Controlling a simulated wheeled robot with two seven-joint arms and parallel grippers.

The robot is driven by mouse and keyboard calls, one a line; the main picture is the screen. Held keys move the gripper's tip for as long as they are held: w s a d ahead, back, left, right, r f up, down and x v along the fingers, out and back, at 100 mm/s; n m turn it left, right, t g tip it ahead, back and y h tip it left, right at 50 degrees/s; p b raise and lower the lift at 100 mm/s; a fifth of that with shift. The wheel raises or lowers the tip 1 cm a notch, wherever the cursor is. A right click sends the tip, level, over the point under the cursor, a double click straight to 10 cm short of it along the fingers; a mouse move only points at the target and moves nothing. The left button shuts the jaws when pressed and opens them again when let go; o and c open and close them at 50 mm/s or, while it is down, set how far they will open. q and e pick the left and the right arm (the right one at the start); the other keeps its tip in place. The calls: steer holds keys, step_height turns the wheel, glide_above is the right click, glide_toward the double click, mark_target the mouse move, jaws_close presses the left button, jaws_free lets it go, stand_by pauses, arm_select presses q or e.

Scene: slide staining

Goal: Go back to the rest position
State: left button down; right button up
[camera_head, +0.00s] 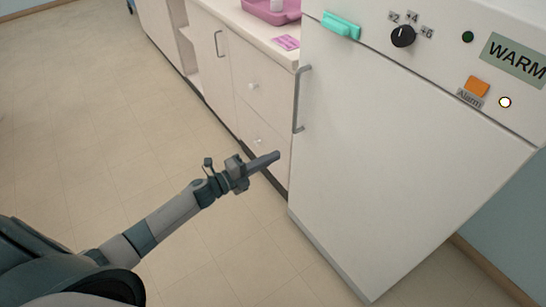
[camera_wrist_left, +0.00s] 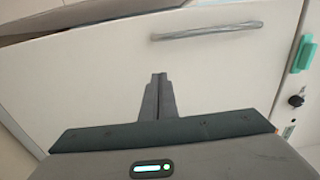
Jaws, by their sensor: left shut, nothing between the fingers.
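My left gripper (camera_head: 264,161) is shut and empty. It reaches in from the lower left in the head view, in front of the cabinets and to the left of the white appliance (camera_head: 400,150). In the left wrist view the two fingers of the left gripper (camera_wrist_left: 158,80) lie together, pointing toward a white door with a grey bar handle (camera_wrist_left: 207,32). The fingers appear apart from the handle. My right gripper is in neither view.
The appliance's door handle (camera_head: 299,99) stands out near my left gripper. A dial (camera_head: 403,36), an orange switch (camera_head: 478,86) and a WARM label (camera_head: 515,56) are on its panel. A pink tray (camera_head: 270,12) is on the counter. The floor (camera_head: 90,130) at left is clear.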

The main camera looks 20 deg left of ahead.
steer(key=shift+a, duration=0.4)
arm_select(q)
steer(key=s+f+n+g+y, duration=0.1)
steer(key=s+f+n+y, duration=0.3)
steer(key=f, duration=0.4)
steer(key=s+f+n+g+y+p, duration=0.1)
steer(key=s+f+n, duration=0.35)
steer(key=f, duration=0.25)
steer(key=s+f+n+g+y, duration=0.1)
steer(key=s+f+n+y, duration=0.25)
steer(key=f+n, duration=0.35)
steer(key=s+d+f+n+g, duration=0.3)
steer(key=s+f, duration=0.5)
steer(key=s, duration=0.4)
steer(key=s+d+f+n+g+p, duration=0.1)
steer(key=s+d+f+n+g, duration=0.2)
steer(key=s+f, duration=0.5)
steer(key=s+n, duration=0.1)
steer(key=s, duration=0.2)
steer(key=shift+s+d+f+g, duration=0.3)
steer(key=shift+s+f, duration=0.05)
steer(key=shift+s, duration=0.05)
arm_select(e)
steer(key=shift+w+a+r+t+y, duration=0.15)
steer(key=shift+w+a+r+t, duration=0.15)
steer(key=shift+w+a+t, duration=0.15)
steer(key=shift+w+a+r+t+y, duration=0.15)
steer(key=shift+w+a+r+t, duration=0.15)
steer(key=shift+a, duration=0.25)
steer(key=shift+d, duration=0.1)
